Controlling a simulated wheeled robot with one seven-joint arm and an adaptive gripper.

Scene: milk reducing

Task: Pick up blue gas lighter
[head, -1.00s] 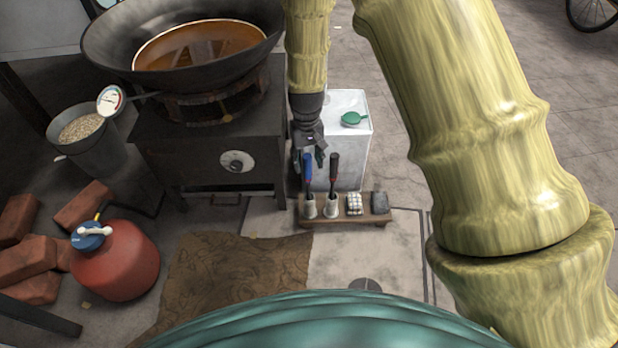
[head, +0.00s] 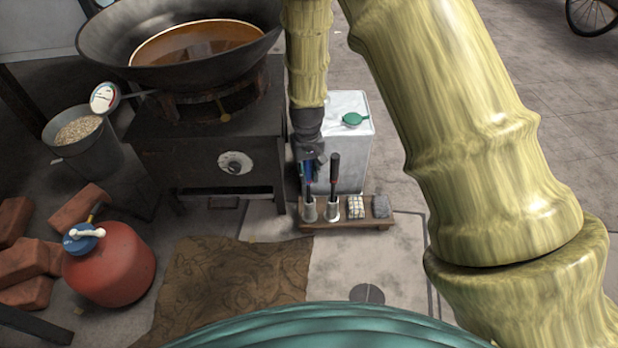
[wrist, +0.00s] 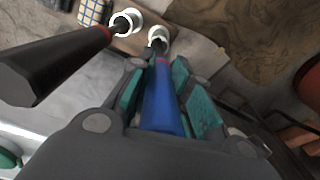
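The blue gas lighter (wrist: 160,102) stands upright with its tip in a white cup (head: 309,211) on a small wooden stand (head: 345,222). My gripper (wrist: 164,88) is around the lighter's blue handle, with one teal-padded finger on each side. The fingers look open, and small gaps show beside the handle. In the head view my gripper (head: 311,168) is above the left cup and hides much of the lighter. A black-handled lighter (head: 334,175) stands to the right in another white cup (head: 330,211); it also shows at the left in the wrist view (wrist: 55,65).
A checkered box (head: 356,207) and a grey block (head: 380,205) sit on the stand's right. A white canister (head: 352,150) is behind it. The dark stove (head: 215,155) with a wok (head: 110,45) is to the left. Open floor lies in front.

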